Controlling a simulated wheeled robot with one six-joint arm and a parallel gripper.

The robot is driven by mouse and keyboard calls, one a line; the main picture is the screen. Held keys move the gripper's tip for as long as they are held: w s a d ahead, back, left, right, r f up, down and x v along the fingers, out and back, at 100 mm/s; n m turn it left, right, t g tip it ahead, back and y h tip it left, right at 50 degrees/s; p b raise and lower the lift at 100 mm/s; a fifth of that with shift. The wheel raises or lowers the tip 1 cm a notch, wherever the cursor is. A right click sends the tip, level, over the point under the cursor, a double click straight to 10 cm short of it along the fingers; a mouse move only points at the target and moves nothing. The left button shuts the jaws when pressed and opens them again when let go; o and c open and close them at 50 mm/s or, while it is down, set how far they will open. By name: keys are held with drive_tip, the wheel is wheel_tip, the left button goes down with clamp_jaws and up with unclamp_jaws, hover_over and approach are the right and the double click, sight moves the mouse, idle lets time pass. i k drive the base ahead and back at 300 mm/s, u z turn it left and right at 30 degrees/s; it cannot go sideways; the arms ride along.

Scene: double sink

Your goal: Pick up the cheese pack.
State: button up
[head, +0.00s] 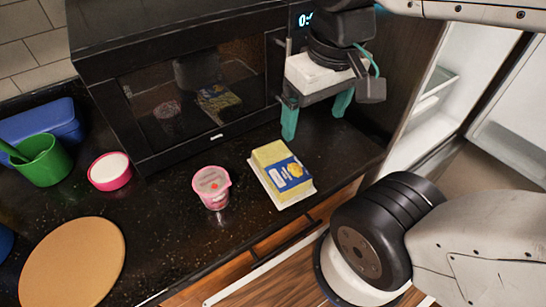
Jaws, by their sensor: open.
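The cheese pack (282,172) is a yellow block with a blue label, lying on the dark speckled counter near its front edge, in the right half of the head view. My gripper (315,122) has green fingertips and is open and empty. It hangs behind and a little to the right of the pack, in front of the microwave, apart from the pack. The pack is fully visible.
A pink yogurt cup (212,187) stands close to the left of the pack. A black microwave (190,90) stands behind. A pink bowl (110,171), a green cup (42,160), a blue container (45,122) and a round wooden board (75,262) are farther left.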

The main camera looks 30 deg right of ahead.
sight(286, 179)
drive_tip(key=k, duration=0.5)
drive_tip(key=z, duration=2.35)
drive_tip(key=k, duration=1.5)
drive_tip(key=u, duration=2.15)
drive_tip(key=i, duration=0.5)
drive_tip(key=u, duration=0.1)
